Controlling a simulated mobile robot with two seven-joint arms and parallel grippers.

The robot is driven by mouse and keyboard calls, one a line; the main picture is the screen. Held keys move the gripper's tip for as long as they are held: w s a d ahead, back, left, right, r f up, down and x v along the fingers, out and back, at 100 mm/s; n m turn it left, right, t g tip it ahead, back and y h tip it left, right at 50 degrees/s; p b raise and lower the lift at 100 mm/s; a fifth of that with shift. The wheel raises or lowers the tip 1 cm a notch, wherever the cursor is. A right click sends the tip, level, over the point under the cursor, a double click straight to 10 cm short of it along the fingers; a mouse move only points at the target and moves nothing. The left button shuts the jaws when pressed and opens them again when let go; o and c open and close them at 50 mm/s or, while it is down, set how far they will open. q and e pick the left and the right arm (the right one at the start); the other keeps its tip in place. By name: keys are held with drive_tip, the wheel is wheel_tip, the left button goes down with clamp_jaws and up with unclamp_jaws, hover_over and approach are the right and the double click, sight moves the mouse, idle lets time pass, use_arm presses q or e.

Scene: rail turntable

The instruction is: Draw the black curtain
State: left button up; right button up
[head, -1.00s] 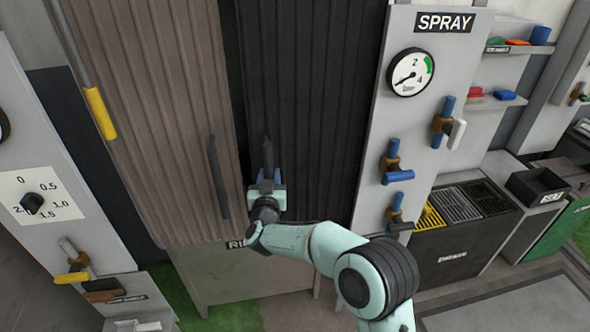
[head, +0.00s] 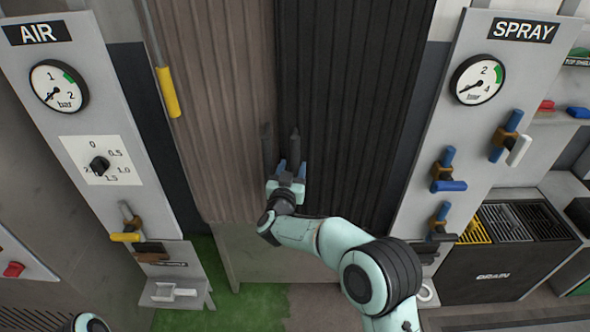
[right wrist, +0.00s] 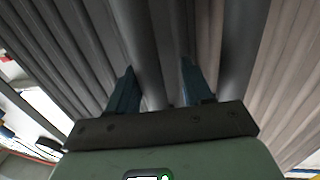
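The black curtain (head: 345,110) hangs in the middle of the head view. Its left edge meets the brown curtain (head: 220,90). A dark upright handle (head: 294,145) stands on the black curtain near that edge. My right gripper (head: 291,170) is at the handle's lower part, its blue fingers spread on either side. The right wrist view shows the two fingers (right wrist: 158,85) apart with a grey bar between them. The bar lies close to the left finger, with a gap on the other side. My left gripper is out of view.
The brown curtain has its own dark handle (head: 266,150), close beside my gripper. A yellow-ended rod (head: 168,92) hangs at left. The AIR panel (head: 60,110) and SPRAY panel (head: 465,120) with valves flank the curtains. A dark gap shows beside the SPRAY panel.

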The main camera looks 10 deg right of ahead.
drive_tip(key=shift+s+d, duration=0.1)
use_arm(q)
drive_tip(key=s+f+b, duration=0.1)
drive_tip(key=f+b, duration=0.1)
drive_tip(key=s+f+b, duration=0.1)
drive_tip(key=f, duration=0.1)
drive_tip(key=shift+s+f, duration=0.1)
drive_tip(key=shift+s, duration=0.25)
use_arm(e)
drive_tip(key=v, duration=1.3)
